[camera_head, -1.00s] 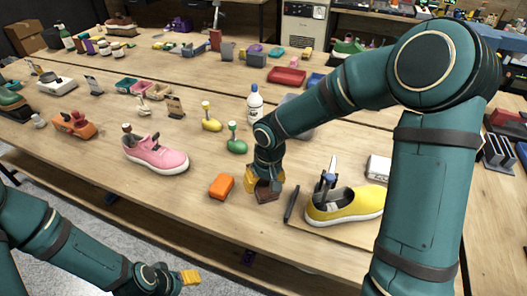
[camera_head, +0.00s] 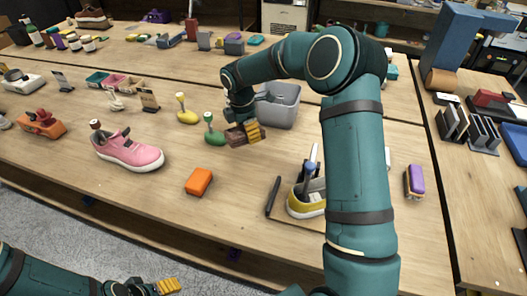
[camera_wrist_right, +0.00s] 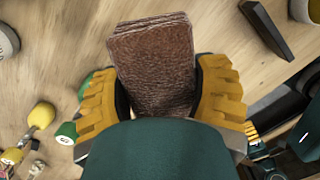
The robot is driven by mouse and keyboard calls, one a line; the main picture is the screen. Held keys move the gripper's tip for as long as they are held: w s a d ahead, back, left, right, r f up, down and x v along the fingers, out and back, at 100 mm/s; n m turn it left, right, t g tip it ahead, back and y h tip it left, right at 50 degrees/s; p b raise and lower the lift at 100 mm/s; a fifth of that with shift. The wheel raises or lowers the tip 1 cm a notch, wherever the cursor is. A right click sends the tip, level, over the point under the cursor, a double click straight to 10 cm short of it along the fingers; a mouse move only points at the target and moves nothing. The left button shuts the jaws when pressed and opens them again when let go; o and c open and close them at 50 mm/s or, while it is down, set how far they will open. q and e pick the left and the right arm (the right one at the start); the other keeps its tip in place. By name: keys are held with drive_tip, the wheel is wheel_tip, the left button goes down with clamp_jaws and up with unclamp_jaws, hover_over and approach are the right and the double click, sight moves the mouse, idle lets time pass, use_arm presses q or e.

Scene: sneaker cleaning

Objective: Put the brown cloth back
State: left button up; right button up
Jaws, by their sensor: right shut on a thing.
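The brown cloth (camera_head: 235,138) is a folded, leathery block. My right gripper (camera_head: 246,134) is shut on it, above the table just left of the grey bin (camera_head: 282,110). In the right wrist view the cloth (camera_wrist_right: 152,62) sits between the yellow fingers of the right gripper (camera_wrist_right: 160,90) and sticks out beyond them. My left gripper (camera_head: 168,286) is low at the bottom edge in the head view, away from the cloth; its finger gap is not clear.
Green (camera_head: 214,136) and yellow (camera_head: 186,114) brushes stand left of the cloth. A pink shoe (camera_head: 130,153) is at left. Table between the shoes is mostly clear.

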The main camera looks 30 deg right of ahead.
sight(265, 146)
drive_tip(key=w+d+n+t+b, duration=0.2)
drive_tip(key=w+d+n, duration=0.1)
drive_tip(key=d+n, duration=0.5)
drive_tip(key=shift+h, duration=0.4)
wheel_tip(265, 146, down, 11)
drive_tip(key=shift+a+r+b, duration=0.15)
drive_tip(key=shift+r+b, duration=0.05)
drive_tip(key=shift+b, duration=0.7)
drive_tip(key=shift+s+r, duration=0.1)
drive_tip(key=o, duration=1.3)
wheel_tip(265, 146, up, 12)
drive_tip(key=s+a+p, duration=0.1)
drive_tip(key=a+p, duration=0.1)
